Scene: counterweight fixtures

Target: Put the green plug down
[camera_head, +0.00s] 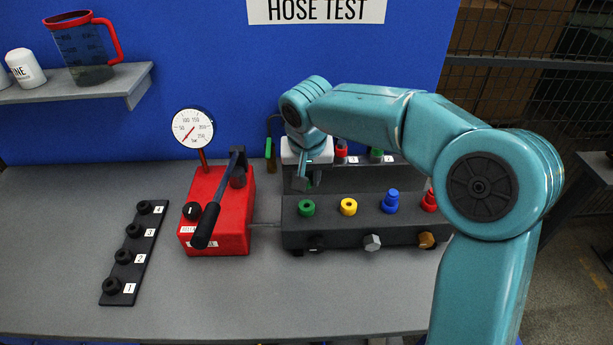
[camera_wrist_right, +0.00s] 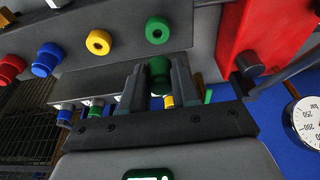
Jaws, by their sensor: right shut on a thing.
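The green plug (camera_wrist_right: 159,76) is between the two fingers of my right gripper (camera_wrist_right: 158,82), which is shut on it. In the head view my right gripper (camera_head: 308,180) hangs behind the dark block (camera_head: 365,235), near its left end, and mostly hides the plug. A green ring-shaped socket (camera_head: 306,208) is on the block just in front of the gripper; it also shows in the wrist view (camera_wrist_right: 157,30), apart from the held plug. My left gripper is not in view.
The block also carries a yellow ring (camera_head: 348,207), a blue plug (camera_head: 390,203) and a red plug (camera_head: 429,200). Behind it stand a red-topped piece (camera_head: 341,149) and a green-topped piece (camera_head: 376,153). A red pump (camera_head: 222,220) and black numbered strip (camera_head: 132,258) are left. The front table is clear.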

